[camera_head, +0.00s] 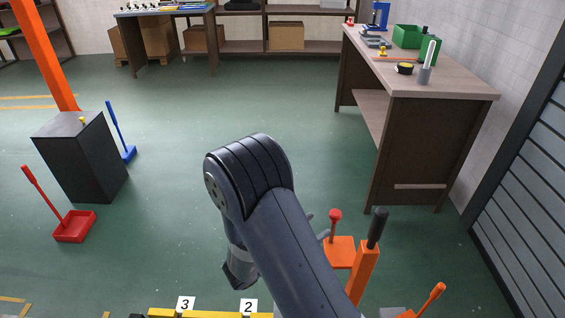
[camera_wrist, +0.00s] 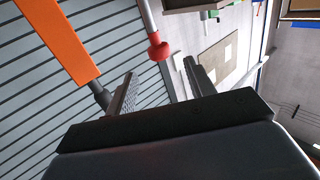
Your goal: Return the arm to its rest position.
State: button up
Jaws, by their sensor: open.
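My gripper (camera_wrist: 160,82) shows in the wrist view, with its two dark fingers apart and nothing between them. Beyond the fingers are a red knob on a grey rod (camera_wrist: 158,48) and an orange post (camera_wrist: 58,38). I cannot tell how far they are from the fingertips. In the head view my dark arm is bent, with its rounded joint near the middle and one link running down to the bottom edge.
Orange parts with a red knob (camera_head: 336,215) and a black-topped lever (camera_head: 365,258) stand just right of my arm. A workbench (camera_head: 455,86) is at right, by a slatted shutter (camera_head: 535,180). A black pedestal (camera_head: 85,160) and red dustpan (camera_head: 75,226) are left. Green floor between is clear.

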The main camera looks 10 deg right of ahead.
aim_at(341, 212)
jog(key=x, duration=0.7)
jog(key=f+b+x, duration=0.1)
jog(key=x, duration=0.2)
jog(key=shift+d, duration=0.15)
jog(key=shift+f, duration=0.5)
jog(key=shift+r, duration=0.1)
